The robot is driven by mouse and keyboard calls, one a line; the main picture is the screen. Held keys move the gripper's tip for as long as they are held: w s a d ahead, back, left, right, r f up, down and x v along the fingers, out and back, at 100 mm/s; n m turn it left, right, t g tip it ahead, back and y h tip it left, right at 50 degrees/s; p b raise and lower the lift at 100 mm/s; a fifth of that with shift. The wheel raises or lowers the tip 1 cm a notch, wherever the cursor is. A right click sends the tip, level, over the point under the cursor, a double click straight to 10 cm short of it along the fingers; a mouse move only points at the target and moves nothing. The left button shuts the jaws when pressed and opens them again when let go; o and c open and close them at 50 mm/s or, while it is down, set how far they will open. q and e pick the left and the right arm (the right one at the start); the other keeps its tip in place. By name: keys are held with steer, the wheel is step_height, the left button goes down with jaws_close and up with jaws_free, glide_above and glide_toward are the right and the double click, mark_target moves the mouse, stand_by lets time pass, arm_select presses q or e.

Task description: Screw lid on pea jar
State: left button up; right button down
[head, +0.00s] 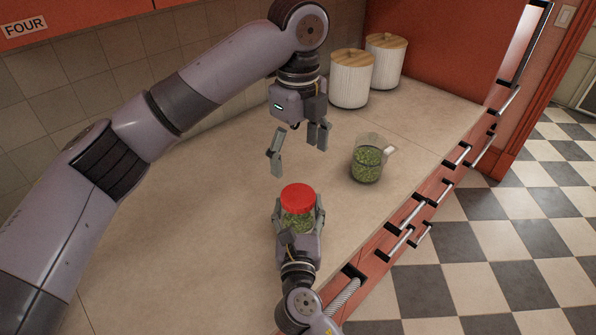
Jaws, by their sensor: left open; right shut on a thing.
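The pea jar (298,219) is clear with green peas inside and stands upright near the counter's front edge. The red lid (298,196) sits on top of its mouth; I cannot tell how tightly it is on. My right gripper (299,216) comes from below in the picture and is shut around the sides of the jar. My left gripper (300,155) points down above and behind the jar, with its fingers spread wide and nothing between them. It is apart from the lid.
A clear measuring cup (367,158) with green peas stands to the right of the jar. Two white ribbed canisters with wooden lids (350,80) (386,60) stand at the back. The counter (180,235) is clear on the left. Drawer handles (398,243) line the front edge.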

stand_by(0.3)
steer(key=shift+c, duration=2)
jaws_free()
steer(key=shift+s, duration=0.1)
steer(key=s, duration=1.1)
steer(key=shift+s, duration=0.4)
